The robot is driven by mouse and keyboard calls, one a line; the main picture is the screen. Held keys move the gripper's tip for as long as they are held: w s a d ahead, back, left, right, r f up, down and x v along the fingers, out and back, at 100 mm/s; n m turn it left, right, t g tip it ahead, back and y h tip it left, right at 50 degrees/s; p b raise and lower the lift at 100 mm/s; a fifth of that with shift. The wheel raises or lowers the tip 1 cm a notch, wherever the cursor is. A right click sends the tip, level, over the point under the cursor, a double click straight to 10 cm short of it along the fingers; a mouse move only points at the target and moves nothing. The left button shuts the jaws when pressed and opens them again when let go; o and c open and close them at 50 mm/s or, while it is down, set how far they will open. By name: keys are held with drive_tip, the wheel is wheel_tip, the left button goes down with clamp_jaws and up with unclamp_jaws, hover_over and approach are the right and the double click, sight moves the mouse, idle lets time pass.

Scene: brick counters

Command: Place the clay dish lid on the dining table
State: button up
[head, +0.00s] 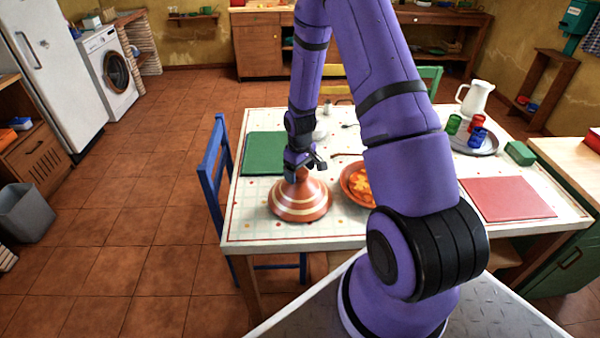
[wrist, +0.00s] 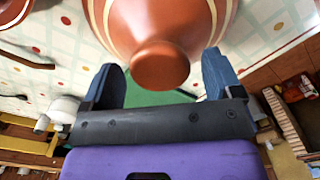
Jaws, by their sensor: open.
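The clay dish lid (head: 300,202) is a terracotta cone with pale stripes and a knob on top. It stands upright on the dining table (head: 340,233), near the table's front left. My gripper (head: 304,167) is at the top of the lid. In the wrist view the lid's knob (wrist: 160,66) shows between the two blue fingers of my gripper (wrist: 161,76), with a gap on each side. The fingers are open and not closed on the knob. The orange clay dish (head: 352,183) with food in it sits right of the lid, partly hidden by my arm.
A green placemat (head: 263,154) lies behind the lid and a red placemat (head: 507,199) at the right. A tray (head: 486,147) with coloured cups and a white pitcher (head: 475,98) stand at the back right. A blue chair (head: 213,165) is at the table's left edge.

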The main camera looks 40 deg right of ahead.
drive_tip(key=s+a+r+t, duration=0.1)
drive_tip(key=s+a+r, duration=0.2)
drive_tip(key=r, duration=0.8)
drive_tip(key=s+a+r+m+t+h, duration=0.1)
drive_tip(key=s+a+r, duration=0.1)
drive_tip(key=r, duration=0.9)
drive_tip(key=s+a+r, duration=0.3)
drive_tip(key=r, duration=0.8)
drive_tip(key=s+a+r+t, duration=0.1)
drive_tip(key=s+a+r, duration=0.1)
drive_tip(key=s, duration=0.4)
drive_tip(key=s+a+r+t, duration=0.1)
drive_tip(key=s+a+r, duration=0.1)
drive_tip(key=s+r, duration=0.2)
drive_tip(key=s+a+r+m+t+y, duration=0.1)
drive_tip(key=s+a+r, duration=0.1)
drive_tip(key=s+r, duration=0.2)
drive_tip(key=s, duration=0.3)
drive_tip(key=shift+s+a, duration=0.15)
drive_tip(key=shift+s, duration=0.2)
